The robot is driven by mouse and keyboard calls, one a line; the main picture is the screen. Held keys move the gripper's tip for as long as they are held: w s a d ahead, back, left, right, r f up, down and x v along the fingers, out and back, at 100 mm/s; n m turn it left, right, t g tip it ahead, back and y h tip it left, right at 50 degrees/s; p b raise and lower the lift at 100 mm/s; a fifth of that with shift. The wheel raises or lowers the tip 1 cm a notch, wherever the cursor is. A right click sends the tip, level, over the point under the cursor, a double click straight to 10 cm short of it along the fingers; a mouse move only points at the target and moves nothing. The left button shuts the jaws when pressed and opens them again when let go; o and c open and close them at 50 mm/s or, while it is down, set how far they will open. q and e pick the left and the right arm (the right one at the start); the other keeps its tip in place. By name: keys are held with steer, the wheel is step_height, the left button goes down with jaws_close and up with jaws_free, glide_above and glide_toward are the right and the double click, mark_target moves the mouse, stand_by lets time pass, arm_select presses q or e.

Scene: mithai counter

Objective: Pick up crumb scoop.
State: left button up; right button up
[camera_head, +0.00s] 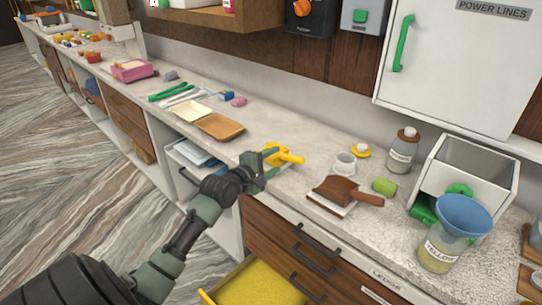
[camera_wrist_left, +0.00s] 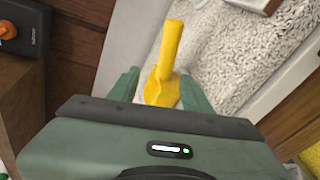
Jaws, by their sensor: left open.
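The yellow crumb scoop (camera_head: 288,155) lies on the speckled counter near its front edge in the head view. My left gripper (camera_head: 262,167) is at the scoop's left end, with its fingers open around or just above it. In the left wrist view the scoop (camera_wrist_left: 168,60) has its handle pointing away, and its wider part sits between the two green fingertips of my left gripper (camera_wrist_left: 160,88). I cannot tell whether the fingers touch it. The scoop's near end is hidden behind the gripper body. My right gripper is not in view.
A brown tray (camera_head: 220,127) and a cream tray (camera_head: 193,112) lie to the left. An open yellow-lined drawer (camera_head: 258,287) juts out below.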

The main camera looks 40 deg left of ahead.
mark_target(284, 158)
arm_select(q)
steer(key=x, duration=0.7)
steer(key=shift+s+d+f+p, duration=0.1)
steer(key=shift+d+f+p, duration=0.15)
steer(key=shift+d+p, duration=0.15)
jaws_close()
